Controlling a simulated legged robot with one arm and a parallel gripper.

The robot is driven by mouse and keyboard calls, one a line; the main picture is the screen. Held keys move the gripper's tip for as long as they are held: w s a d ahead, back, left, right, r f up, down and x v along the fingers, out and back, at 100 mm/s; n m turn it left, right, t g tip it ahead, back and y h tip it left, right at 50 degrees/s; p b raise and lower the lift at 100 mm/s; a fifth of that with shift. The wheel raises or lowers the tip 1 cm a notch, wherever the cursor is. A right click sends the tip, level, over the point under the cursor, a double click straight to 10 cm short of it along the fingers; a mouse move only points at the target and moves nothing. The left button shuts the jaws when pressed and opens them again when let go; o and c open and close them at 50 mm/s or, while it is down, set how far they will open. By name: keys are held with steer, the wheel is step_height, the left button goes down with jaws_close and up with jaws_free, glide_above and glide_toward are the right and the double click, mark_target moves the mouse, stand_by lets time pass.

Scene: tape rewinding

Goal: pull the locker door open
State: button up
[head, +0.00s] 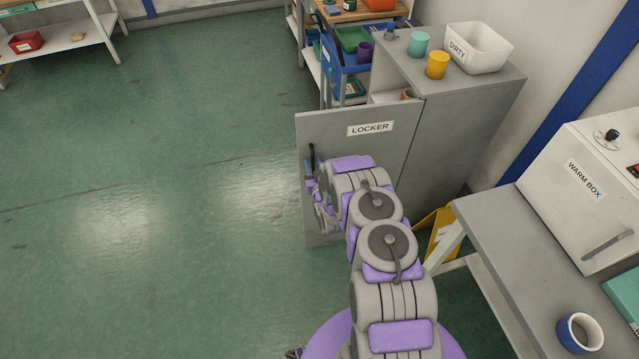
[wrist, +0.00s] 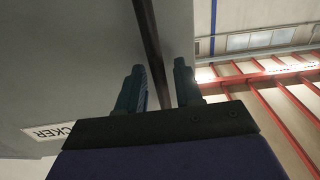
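The grey locker door (head: 350,150), labelled LOCKER, stands swung out to the left of the grey locker (head: 468,130). Part of the inside shows behind its top edge. The dark upright handle (head: 312,158) is near the door's free edge. My gripper (head: 317,188) is at the handle in the head view, largely hidden by my arm. In the wrist view, my gripper's two fingers (wrist: 160,88) stand apart on either side of the dark handle bar (wrist: 148,35). A gap shows on the right of the bar; contact on the left is unclear.
A white DIRTY bin (head: 480,48), a yellow cup (head: 437,65) and a teal cup (head: 418,44) stand on the locker top. A reddish cup (head: 407,93) is inside. A bench with a warm box (head: 590,190) is at right. The green floor (head: 150,200) left of the door is clear.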

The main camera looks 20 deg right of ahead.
steer(key=s+a+p, duration=0.1)
steer(key=s+p, duration=0.8)
steer(key=s, duration=0.7)
steer(key=shift+s+a, duration=0.2)
steer(key=shift+s, duration=0.05)
stand_by(0.6)
